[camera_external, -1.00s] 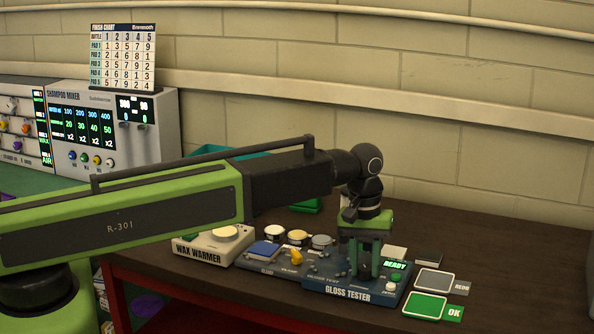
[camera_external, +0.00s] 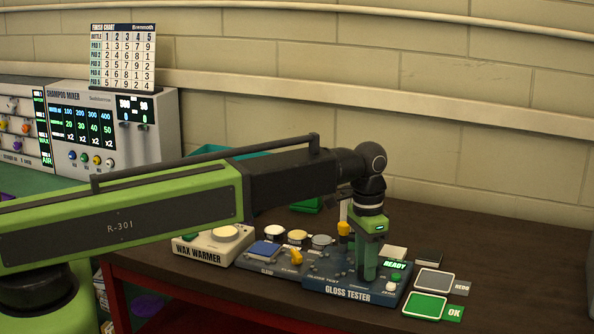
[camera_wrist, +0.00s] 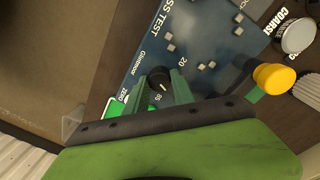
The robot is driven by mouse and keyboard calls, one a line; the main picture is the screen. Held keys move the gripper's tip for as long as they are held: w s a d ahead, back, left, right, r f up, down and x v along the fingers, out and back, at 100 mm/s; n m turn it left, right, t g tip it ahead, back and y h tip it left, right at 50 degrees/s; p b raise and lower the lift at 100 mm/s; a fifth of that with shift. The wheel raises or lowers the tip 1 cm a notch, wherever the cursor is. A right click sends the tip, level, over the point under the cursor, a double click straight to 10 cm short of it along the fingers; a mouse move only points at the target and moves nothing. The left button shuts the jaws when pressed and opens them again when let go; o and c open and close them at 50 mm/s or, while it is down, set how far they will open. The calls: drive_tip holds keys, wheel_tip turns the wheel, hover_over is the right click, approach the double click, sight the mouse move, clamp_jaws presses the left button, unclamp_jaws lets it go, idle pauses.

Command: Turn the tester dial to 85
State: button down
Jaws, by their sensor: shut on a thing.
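The gloss tester (camera_external: 325,283) is a blue panel on the dark bench, with a green READY display (camera_external: 396,265). In the wrist view its blue face (camera_wrist: 200,25) carries the numbers 20 and 85. The tester dial (camera_wrist: 158,75) is a small dark round knob with a pale mark that appears to face the 85 side. My gripper (camera_wrist: 160,84) is shut on the dial, with a green finger on each side. In the external view my gripper (camera_external: 367,275) points straight down at the tester and hides the dial.
A yellow-topped knob (camera_wrist: 274,78) stands close to the right of my gripper. The wax warmer (camera_external: 205,246) is left of the tester. A green OK pad (camera_external: 425,306) and a grey REDO pad (camera_external: 434,281) lie to the right.

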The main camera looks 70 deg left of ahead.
drive_tip(key=m, duration=0.6)
drive_tip(key=shift+m, duration=0.3)
idle(0.5)
drive_tip(key=c, duration=1.3)
unclamp_jaws()
drive_tip(key=shift+c, duration=0.2)
wheel_tip(320, 180, up, 17)
drive_tip(key=p, duration=1.7)
drive_tip(key=shift+w+a+r, duration=0.2)
drive_tip(key=shift+w+a, duration=0.1)
